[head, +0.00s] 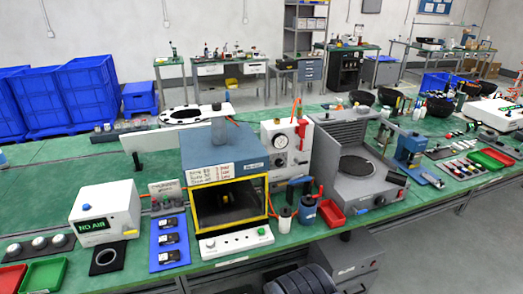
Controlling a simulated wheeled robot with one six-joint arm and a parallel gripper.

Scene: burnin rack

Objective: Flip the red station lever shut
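A white station box (283,154) with a round gauge stands at the middle of the green bench. A red upright piece (301,130) that looks like a lever sits at its upper right; its exact position, open or shut, is too small to tell. An orange-red hose or cord rises just above it. To the left is a blue-grey chamber (220,153) with a yellow-framed front opening, dark inside. I cannot make out my gripper anywhere in the head view.
A grey machine (352,165) with a round plate stands close on the right. Small bottles (307,209) and a red tray (331,213) sit in front. A white "NO AIR" box (105,212) and a blue mat (168,242) lie left. Bare bench (60,185) shows at far left.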

